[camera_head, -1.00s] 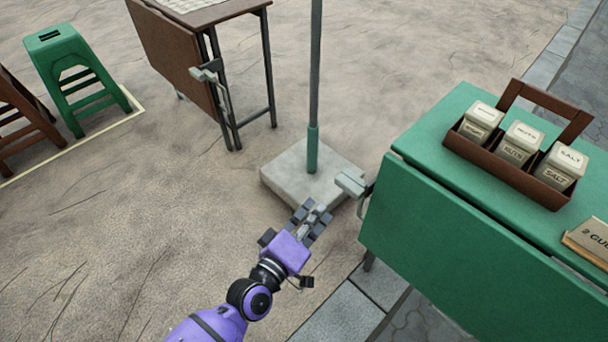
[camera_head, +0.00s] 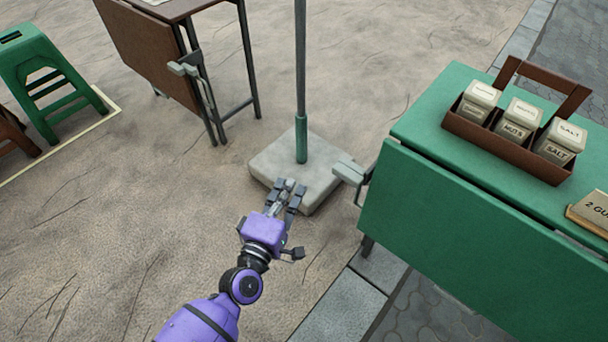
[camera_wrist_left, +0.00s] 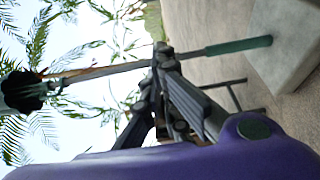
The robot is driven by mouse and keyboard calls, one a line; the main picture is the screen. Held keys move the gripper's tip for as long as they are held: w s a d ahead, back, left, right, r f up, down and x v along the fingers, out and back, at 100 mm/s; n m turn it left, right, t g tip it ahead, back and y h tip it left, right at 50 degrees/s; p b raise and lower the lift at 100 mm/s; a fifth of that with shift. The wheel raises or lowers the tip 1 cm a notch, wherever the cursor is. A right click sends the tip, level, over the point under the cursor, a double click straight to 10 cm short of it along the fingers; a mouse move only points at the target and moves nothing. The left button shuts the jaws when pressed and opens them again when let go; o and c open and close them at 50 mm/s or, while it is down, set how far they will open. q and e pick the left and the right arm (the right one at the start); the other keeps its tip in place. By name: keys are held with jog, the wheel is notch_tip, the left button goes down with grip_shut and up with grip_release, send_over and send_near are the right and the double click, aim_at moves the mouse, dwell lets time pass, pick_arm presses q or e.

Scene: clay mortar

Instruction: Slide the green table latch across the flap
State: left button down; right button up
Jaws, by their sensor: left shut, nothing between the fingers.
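The green table (camera_head: 420,138) stands at the right of the head view, with its green flap (camera_head: 450,240) hanging down at the front. The latch (camera_head: 350,174), a pale grey-green block with a thin metal bracket below, sticks out at the table's left end, by the flap's upper left corner. My left gripper (camera_head: 286,189) is left of the latch and apart from it, over the near edge of the pole's base. It is shut and empty. Its dark fingers (camera_wrist_left: 164,55) also show in the left wrist view, where the latch does not appear. My right gripper is not in view.
A grey pole with a green sleeve (camera_head: 301,140) stands in a pale stone base (camera_head: 318,180), close beyond my left gripper. A rack of labelled tins (camera_head: 510,145) and a sign (camera_head: 592,213) sit on the tabletop. A brown folding table (camera_head: 150,50) and green stool (camera_head: 48,80) stand behind left.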

aim_at(333, 170)
pick_arm(q)
jog(key=w+d, duration=0.6)
jog(key=shift+w+b, duration=0.35)
jog(key=shift+b, duration=0.05)
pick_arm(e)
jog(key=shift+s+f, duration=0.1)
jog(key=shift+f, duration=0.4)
pick_arm(q)
jog(key=shift+s+d+p, duration=0.15)
jog(key=shift+s+d, duration=0.55)
jog(key=shift+d, duration=0.25)
jog(key=shift+s+d+p, duration=0.15)
jog(key=shift+s+d, duration=0.5)
jog(key=shift+d, duration=0.3)
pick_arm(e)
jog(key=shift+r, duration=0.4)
